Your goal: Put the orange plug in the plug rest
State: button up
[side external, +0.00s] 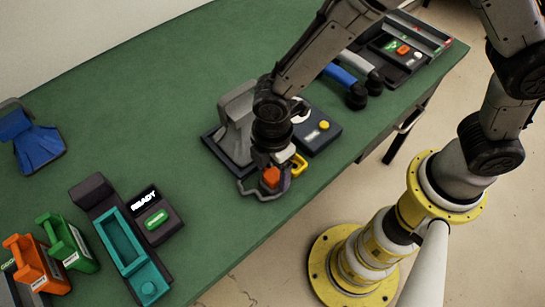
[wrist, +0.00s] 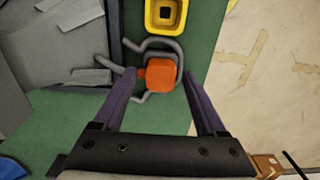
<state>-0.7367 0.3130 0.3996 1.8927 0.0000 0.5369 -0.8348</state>
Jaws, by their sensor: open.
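The orange plug (side external: 271,177) lies near the front edge of the green table, with a grey cord curled around it. In the wrist view the orange plug (wrist: 160,77) sits between my finger tips. My gripper (wrist: 158,74) is open, one finger on each side of the plug, with no clear grip on it. In the side view my gripper (side external: 274,162) is just above the plug and hides part of it. A yellow square holder with a dark opening (wrist: 165,16), which looks like the plug rest, is just beyond the plug. The yellow holder (side external: 299,166) is partly hidden by my gripper in the side view.
A grey device (side external: 236,120) and a dark box with a yellow button (side external: 322,133) stand close behind my gripper. A READY unit (side external: 152,214), a teal tray (side external: 122,242) and orange (side external: 38,262) and green (side external: 72,245) blocks are at left. The table's front edge is near.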

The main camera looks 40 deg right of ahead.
aim_at(272, 175)
notch_tip(272, 175, up, 12)
dwell(0.4)
jog(key=s+d+r+m+t+y, duration=0.1)
jog(key=d+r+m, duration=0.3)
jog(key=d, duration=0.3)
jog(key=d+r+m+t, duration=0.1)
jog(key=d+r+m, duration=0.2)
jog(key=d+r, duration=0.25)
jog(key=s+d+r+m+t+h, duration=0.1)
jog(key=s+d+m+t, duration=0.2)
jog(key=s+d+m, duration=0.7)
jog(key=shift+d+r+m+t, duration=0.3)
jog(key=shift+d+m, duration=0.2)
jog(key=shift+d, duration=0.75)
